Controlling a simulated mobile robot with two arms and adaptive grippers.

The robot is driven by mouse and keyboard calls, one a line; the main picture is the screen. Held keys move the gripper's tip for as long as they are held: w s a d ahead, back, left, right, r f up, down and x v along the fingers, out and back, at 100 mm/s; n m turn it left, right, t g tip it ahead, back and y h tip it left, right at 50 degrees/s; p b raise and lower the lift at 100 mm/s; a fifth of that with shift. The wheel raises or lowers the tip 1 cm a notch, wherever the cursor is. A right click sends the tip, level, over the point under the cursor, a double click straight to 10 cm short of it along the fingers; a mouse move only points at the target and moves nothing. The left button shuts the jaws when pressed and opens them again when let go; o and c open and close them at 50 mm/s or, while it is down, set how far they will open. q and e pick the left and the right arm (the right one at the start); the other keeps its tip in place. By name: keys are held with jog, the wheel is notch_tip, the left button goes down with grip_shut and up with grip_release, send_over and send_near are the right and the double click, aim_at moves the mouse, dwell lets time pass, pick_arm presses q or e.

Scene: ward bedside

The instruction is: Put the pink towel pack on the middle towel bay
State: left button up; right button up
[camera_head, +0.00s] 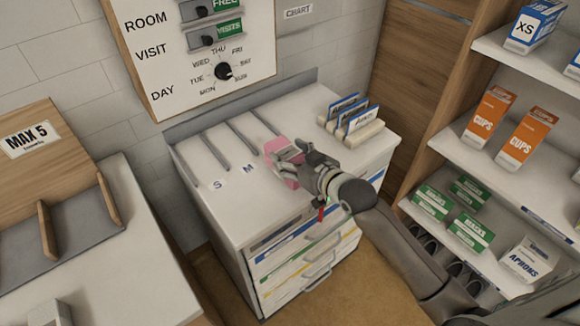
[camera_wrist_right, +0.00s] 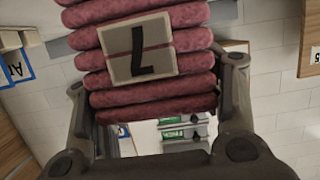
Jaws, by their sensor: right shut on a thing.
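The pink towel pack (camera_head: 284,149) is in my right gripper (camera_head: 298,164), above the white cabinet top. In the right wrist view the pack (camera_wrist_right: 150,100) is a ribbed pink stack with a pale "L" label, between the two fingers. The towel bays are strips between grey dividers on the cabinet top. The middle bay (camera_head: 229,143) has an "M" mark (camera_head: 248,168) at its front, with an "S" mark (camera_head: 217,184) to its left. The pack is right of the "M" mark; it and my gripper hide the surface there. My left gripper is not in view.
Blue-and-white packs in a holder (camera_head: 352,117) stand at the cabinet's right rear. A wall board (camera_head: 190,45) is behind. Shelves (camera_head: 490,150) with orange and green boxes are at right. A white-topped table (camera_head: 110,255) is at left. The cabinet's front left top is clear.

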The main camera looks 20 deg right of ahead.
jog(key=s+r, duration=0.4)
jog(key=r, duration=0.1)
jog(key=shift+s+r+b, duration=0.1)
jog(key=shift+s+b, duration=0.25)
jog(key=shift+s, duration=0.05)
jog(key=s+r, duration=0.4)
jog(key=s, duration=0.5)
jog(key=shift+d, duration=0.15)
jog(key=shift+w, duration=0.1)
